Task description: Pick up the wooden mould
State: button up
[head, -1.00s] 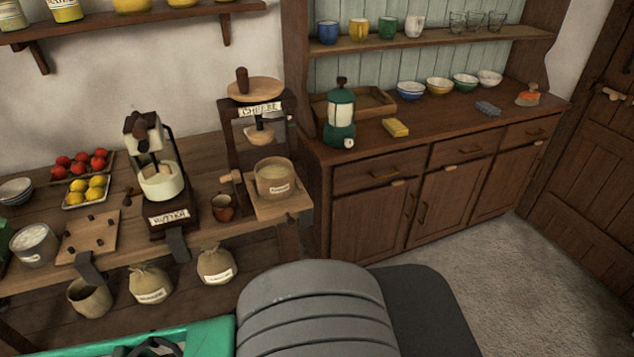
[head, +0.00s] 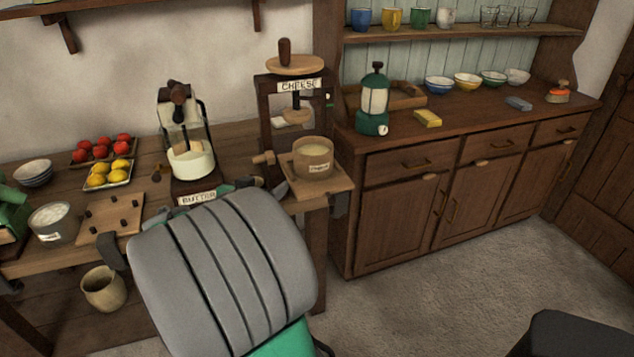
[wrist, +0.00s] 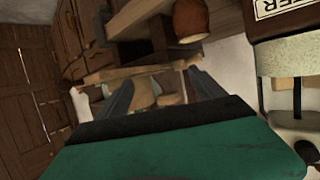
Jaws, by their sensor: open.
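My gripper is mostly hidden behind my grey arm in the head view, with a dark tip showing left of the mould. In the wrist view my gripper (wrist: 160,80) shows two dark fingers spread apart, with nothing held between them. Tan wooden shapes lie beyond the fingers there; I cannot tell whether one is the mould.
The butter churn (head: 188,155) stands left of the press. A brown pot (wrist: 190,20) is close to my fingers in the wrist view.

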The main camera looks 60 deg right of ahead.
aim_at(305, 163)
jog(key=o, duration=0.4)
jog(key=s+d+r+h, duration=0.1)
jog(key=s+d, duration=0.1)
jog(key=s+d+m+g+h, duration=0.1)
jog(key=s+d, duration=0.1)
jog(key=d, duration=0.1)
jog(key=s+d+r+m+g+h+b, duration=0.1)
jog(key=s+d+h, duration=0.1)
jog(key=d, duration=0.1)
jog(key=shift+s+r, duration=0.25)
jog(key=shift+r, duration=0.1)
jog(key=d+p, duration=0.1)
jog(key=d, duration=0.6)
jog(key=shift+w+r+p, duration=0.1)
jog(key=shift+r+p, duration=0.05)
jog(key=shift+p, duration=0.15)
jog(key=c, duration=1.6)
jog(key=shift+r, duration=0.1)
jog(key=shift+c, duration=0.3)
